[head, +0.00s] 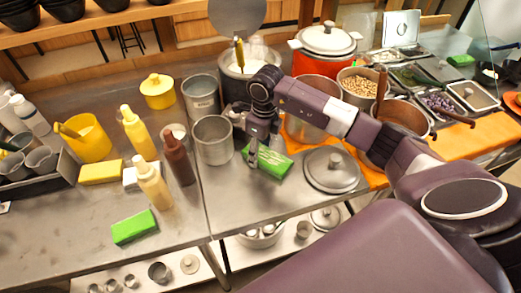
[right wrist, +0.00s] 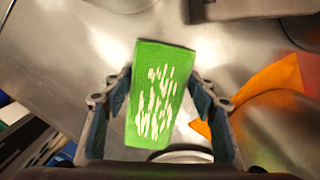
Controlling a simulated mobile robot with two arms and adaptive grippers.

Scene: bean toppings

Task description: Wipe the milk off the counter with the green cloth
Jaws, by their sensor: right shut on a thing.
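My right gripper (head: 254,155) is low over the steel counter, pointing down. It is shut on a green cloth (head: 275,165), a flat rectangular block. In the right wrist view the cloth (right wrist: 166,60) lies between the two fingers (right wrist: 160,105), with one finger along each side. Its upper face carries many small white marks; I cannot tell whether they are print or milk. I see no clear milk puddle on the counter, and the arm and cloth hide part of it. My left gripper is not in view.
A steel pot (head: 213,139) stands just left of the gripper and a round lid (head: 331,168) lies to the right. Sauce bottles (head: 152,183) and another green block (head: 134,227) are at left. Bare counter (head: 235,195) shows in front.

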